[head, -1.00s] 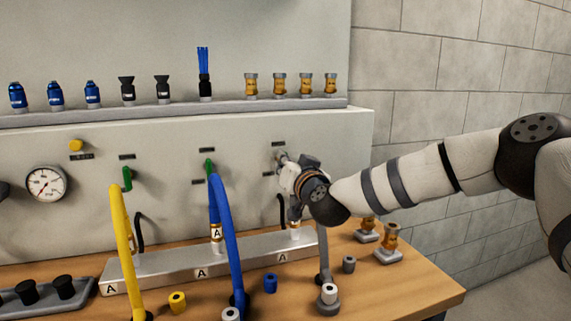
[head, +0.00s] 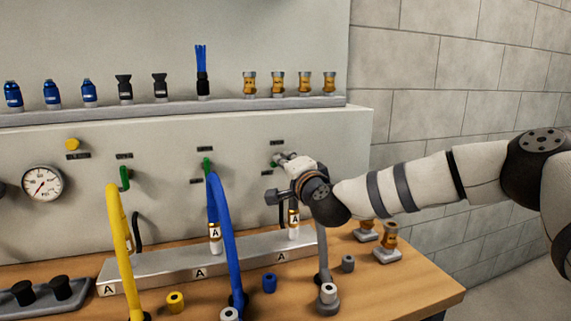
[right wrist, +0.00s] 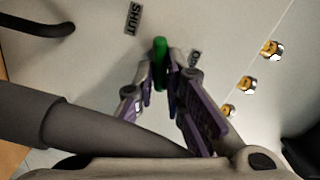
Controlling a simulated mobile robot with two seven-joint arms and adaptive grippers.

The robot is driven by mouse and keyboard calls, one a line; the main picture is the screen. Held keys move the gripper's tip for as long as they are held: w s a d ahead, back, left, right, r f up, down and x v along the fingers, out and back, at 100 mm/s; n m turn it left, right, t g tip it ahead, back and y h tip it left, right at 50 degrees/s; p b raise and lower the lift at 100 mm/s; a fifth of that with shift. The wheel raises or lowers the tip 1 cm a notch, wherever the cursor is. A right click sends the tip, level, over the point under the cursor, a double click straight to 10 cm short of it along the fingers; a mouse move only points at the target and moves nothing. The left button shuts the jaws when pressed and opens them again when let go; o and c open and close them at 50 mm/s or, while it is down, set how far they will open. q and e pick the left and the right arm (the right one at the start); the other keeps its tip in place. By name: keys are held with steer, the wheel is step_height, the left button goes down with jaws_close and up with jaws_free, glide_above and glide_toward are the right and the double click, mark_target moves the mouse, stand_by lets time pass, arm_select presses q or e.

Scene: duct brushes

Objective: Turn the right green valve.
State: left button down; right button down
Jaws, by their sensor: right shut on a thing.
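The right green valve shows in the right wrist view as a green handle (right wrist: 160,47) on the pale panel, between the fingertips of my right gripper (right wrist: 161,68). A SHUT label (right wrist: 133,18) lies to its left, and a second label to its right is partly hidden by a finger. In the head view my right gripper (head: 282,160) is at the right end of the panel and mostly covers this valve. It is shut on the handle. The middle green valve (head: 207,167) and left green valve (head: 124,178) stand free. My left gripper is not in view.
A blue hose (head: 224,235) and yellow hose (head: 118,235) arch in front of the panel. A grey hose (head: 322,252) stands below my right wrist. A shelf (head: 180,112) with several fittings runs above. Brass fittings (head: 388,240) stand at the table's right.

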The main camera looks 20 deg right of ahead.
steer(key=shift+f+m, duration=0.15)
steer(key=shift+m, duration=1.75)
steer(key=c, duration=1.7)
jaws_free()
steer(key=shift+o, duration=0.2)
steer(key=s, duration=1.2)
steer(key=shift+d, duration=0.2)
